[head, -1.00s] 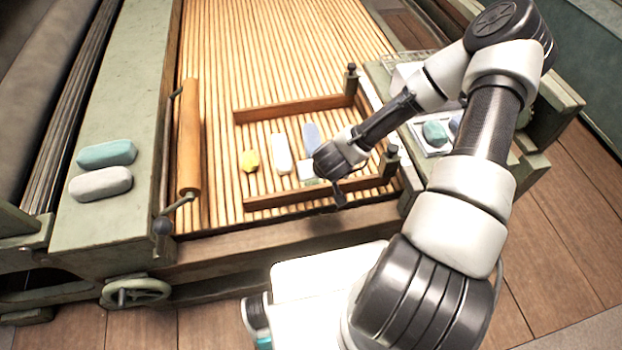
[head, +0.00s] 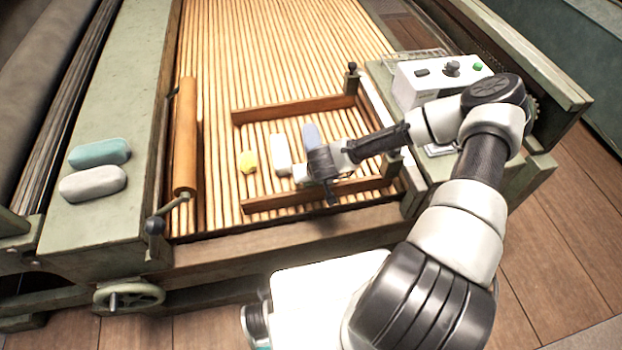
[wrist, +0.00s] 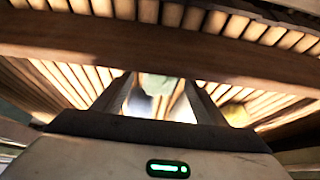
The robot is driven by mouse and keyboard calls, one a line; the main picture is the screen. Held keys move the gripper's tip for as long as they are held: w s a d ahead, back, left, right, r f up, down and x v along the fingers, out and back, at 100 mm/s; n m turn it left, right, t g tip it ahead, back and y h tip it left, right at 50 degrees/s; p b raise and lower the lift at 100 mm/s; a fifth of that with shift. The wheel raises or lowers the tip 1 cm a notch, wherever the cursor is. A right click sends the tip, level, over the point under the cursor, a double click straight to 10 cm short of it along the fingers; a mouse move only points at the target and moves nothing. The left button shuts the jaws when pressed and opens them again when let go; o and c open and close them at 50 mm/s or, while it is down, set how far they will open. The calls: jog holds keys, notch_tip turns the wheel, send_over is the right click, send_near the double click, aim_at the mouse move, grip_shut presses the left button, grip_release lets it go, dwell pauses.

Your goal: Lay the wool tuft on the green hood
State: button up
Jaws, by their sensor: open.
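My gripper (head: 328,188) is open, low over the wooden slats inside the brown frame. Near it lie a yellow lump (head: 248,162), a long white piece (head: 281,155), a blue piece (head: 311,134) and a small white piece (head: 299,172), partly hidden by my gripper. I cannot tell which is the wool tuft. In the wrist view a pale greenish-white thing (wrist: 156,84) shows between my fingers, with no clear contact. A rounded teal-green block (head: 99,153) lies on the left ledge; I cannot tell whether it is the green hood.
A grey-white block (head: 93,183) lies beside the teal one. Brown frame bars (head: 295,108) lie behind and in front of my gripper. A white control box (head: 440,78) stands at the right. The upper slats are clear.

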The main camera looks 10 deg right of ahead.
jog(key=c, duration=1.2)
jog(key=shift+r, duration=0.1)
